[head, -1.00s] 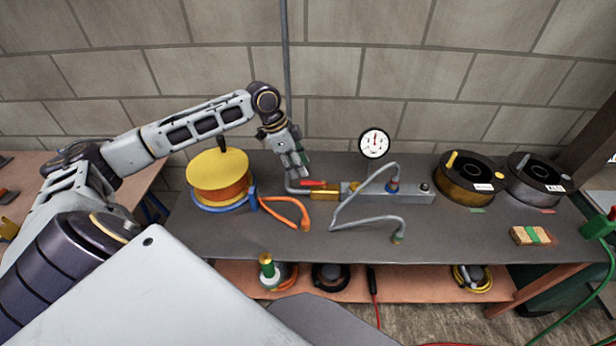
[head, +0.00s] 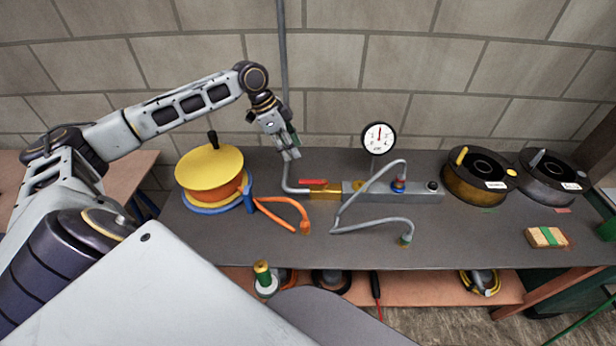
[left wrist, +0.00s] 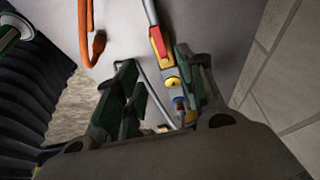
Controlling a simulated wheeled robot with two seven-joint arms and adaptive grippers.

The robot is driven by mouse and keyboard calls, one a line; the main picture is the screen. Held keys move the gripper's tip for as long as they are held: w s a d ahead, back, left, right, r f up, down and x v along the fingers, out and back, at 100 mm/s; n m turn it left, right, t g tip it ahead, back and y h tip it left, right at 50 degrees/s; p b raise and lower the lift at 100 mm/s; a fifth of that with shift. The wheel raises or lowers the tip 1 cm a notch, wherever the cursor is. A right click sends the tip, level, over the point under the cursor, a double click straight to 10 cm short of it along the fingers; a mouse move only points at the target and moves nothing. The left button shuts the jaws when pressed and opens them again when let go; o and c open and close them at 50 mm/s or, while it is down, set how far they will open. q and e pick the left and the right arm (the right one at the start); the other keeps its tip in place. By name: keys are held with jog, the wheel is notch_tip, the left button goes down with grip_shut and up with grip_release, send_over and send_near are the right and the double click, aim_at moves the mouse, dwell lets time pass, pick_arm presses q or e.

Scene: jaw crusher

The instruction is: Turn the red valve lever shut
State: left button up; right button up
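The red valve lever (head: 313,182) sits on the brass valve body (head: 325,191) at the left end of the grey manifold block (head: 420,191). The lever lies roughly along the line of the pipe. It also shows in the left wrist view (left wrist: 158,42), beyond my fingers and roughly between them. My left gripper (head: 290,155) is up and to the left of the lever in the head view, apart from it. Its fingers are spread with nothing between them in the left wrist view (left wrist: 158,75). My right gripper is not in view.
A pressure gauge (head: 379,138) stands behind the manifold. A yellow-topped spool (head: 209,168) and orange hose (head: 290,212) lie left of the valve. A grey hose (head: 370,222) bends in front. Dark spools (head: 476,180) stand right. The bench front (head: 350,255) is clear.

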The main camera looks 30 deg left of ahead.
aim_at(311, 181)
pick_arm(q)
jog(key=shift+x, duration=6.85)
jog(key=shift+a, duration=0.1)
grip_shut()
